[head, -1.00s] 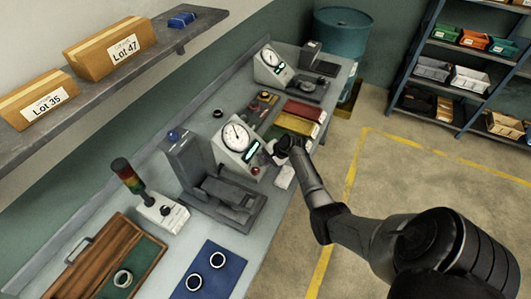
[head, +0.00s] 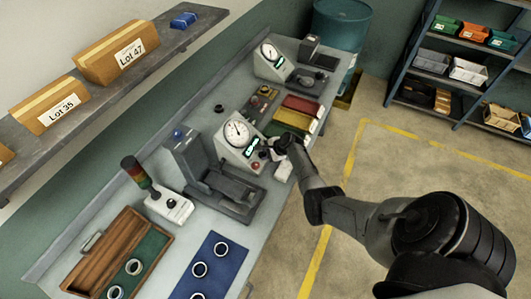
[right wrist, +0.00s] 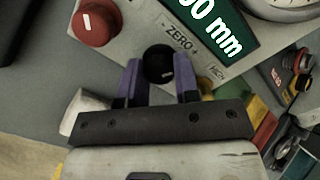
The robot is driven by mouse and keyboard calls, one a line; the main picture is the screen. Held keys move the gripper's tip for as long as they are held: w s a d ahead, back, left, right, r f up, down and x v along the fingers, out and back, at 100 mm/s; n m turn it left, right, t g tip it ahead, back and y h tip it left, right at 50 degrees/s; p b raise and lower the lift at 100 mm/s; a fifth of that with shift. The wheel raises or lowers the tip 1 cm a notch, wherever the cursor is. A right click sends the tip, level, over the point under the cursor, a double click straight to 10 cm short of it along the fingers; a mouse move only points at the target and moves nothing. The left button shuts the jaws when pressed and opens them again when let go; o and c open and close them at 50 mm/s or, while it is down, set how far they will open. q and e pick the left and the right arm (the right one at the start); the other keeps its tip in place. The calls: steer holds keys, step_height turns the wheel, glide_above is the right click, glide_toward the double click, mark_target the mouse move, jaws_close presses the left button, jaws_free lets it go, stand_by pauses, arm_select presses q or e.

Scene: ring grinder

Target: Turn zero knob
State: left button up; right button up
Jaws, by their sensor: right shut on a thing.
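The black zero knob (right wrist: 158,64) is on the front panel of the gauge box, below the "- ZERO +" label and a green display (right wrist: 215,28) ending in "00 mm". My right gripper (right wrist: 158,80) has its two purple-lined fingers on either side of the knob and is shut on it. In the head view my right gripper (head: 276,146) is at the front of the gauge box (head: 237,143) with the round white dial and partly hides the panel. A red button (right wrist: 95,22) is left of the knob. My left gripper is out of view.
A second gauge box (head: 271,59) stands farther back. Red, yellow and green bins (head: 296,114) are just beyond my right gripper.

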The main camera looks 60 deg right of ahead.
steer(key=o, duration=0.9)
steer(key=shift+s+d+r, duration=0.1)
steer(key=shift+s+r, duration=0.2)
steer(key=shift+r, duration=0.15)
steer(key=shift+p+v, duration=1.05)
steer(key=shift+v, duration=5.35)
steer(key=shift+f, duration=0.1)
